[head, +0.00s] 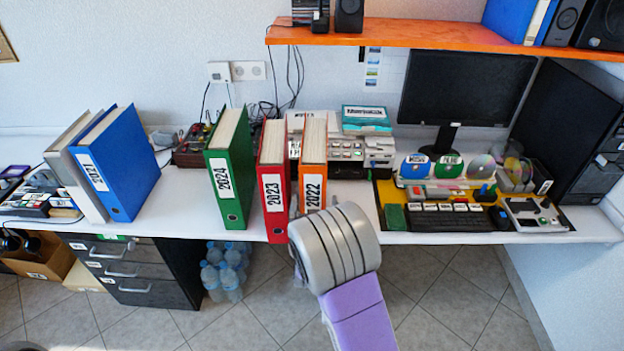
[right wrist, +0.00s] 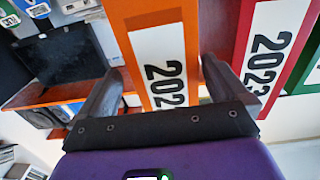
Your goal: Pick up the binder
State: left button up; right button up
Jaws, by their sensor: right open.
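Several binders stand upright on the white desk. The orange binder labelled 2022 (head: 314,170) stands just right of the red 2023 binder (head: 272,185). The green 2024 binder (head: 228,175) stands further left. A blue 2021 binder (head: 125,165) leans at the far left. My right gripper (right wrist: 163,70) is open, with its fingers either side of the orange binder's spine (right wrist: 165,50) in the right wrist view. I cannot tell whether they touch it. In the head view, my right wrist hides the lower part of that binder. My left gripper is out of view.
The red binder (right wrist: 270,45) is close beside my right-hand finger in the wrist view. An orange shelf (head: 420,36) overhangs the desk. A monitor (head: 465,85) and keyboard (head: 450,217) are right. Free desk (head: 185,205) lies between the blue and green binders.

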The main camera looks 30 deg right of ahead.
jog(key=x, duration=0.3)
jog(key=b+x, duration=0.1)
jog(key=x, duration=0.1)
jog(key=shift+w+r, duration=0.15)
jog(key=shift+w, duration=0.35)
jog(key=c, duration=1.7)
jog(key=shift+r, duration=0.2)
